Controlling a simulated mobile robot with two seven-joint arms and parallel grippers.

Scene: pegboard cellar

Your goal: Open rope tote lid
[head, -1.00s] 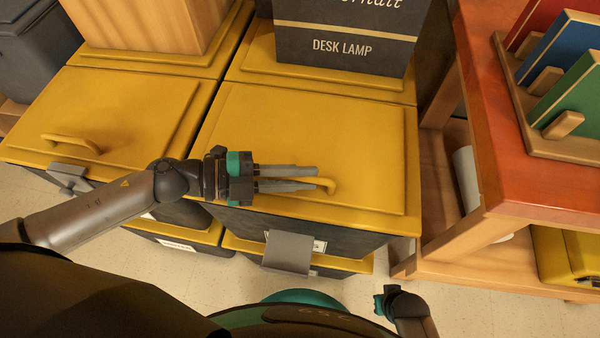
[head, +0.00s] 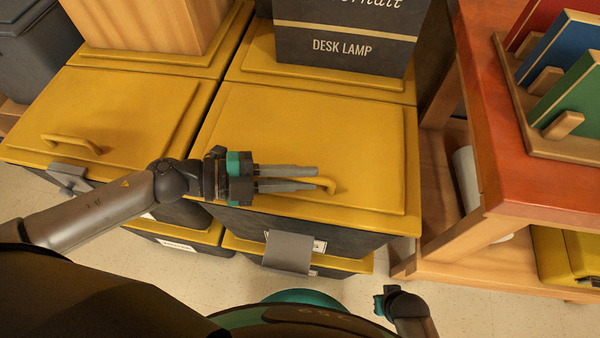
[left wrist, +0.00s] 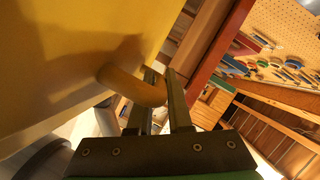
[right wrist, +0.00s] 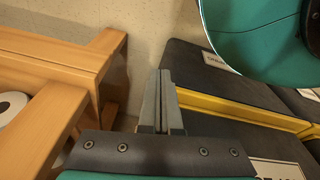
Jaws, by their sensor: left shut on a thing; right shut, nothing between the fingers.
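The tote at the front centre has a yellow lid (head: 300,130) that lies flat and closed on a dark body. Its yellow curved handle (head: 328,184) is near the lid's front edge. My left gripper (head: 318,179) reaches across the lid from the left, shut on the handle. The left wrist view shows the handle (left wrist: 130,84) between the two fingers (left wrist: 163,95). A grey latch plate (head: 288,252) hangs at the tote's front and partly covers its label, which I cannot read. My right gripper (right wrist: 164,78) is shut and empty, low down by the wooden bench.
A dark desk lamp box (head: 345,45) stands on the tote behind. Another yellow-lidded tote (head: 120,110) is at the left, with a wooden box (head: 150,22) behind it. A red-topped wooden bench (head: 500,130) stands close on the right, holding a rack of coloured boards (head: 565,90).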

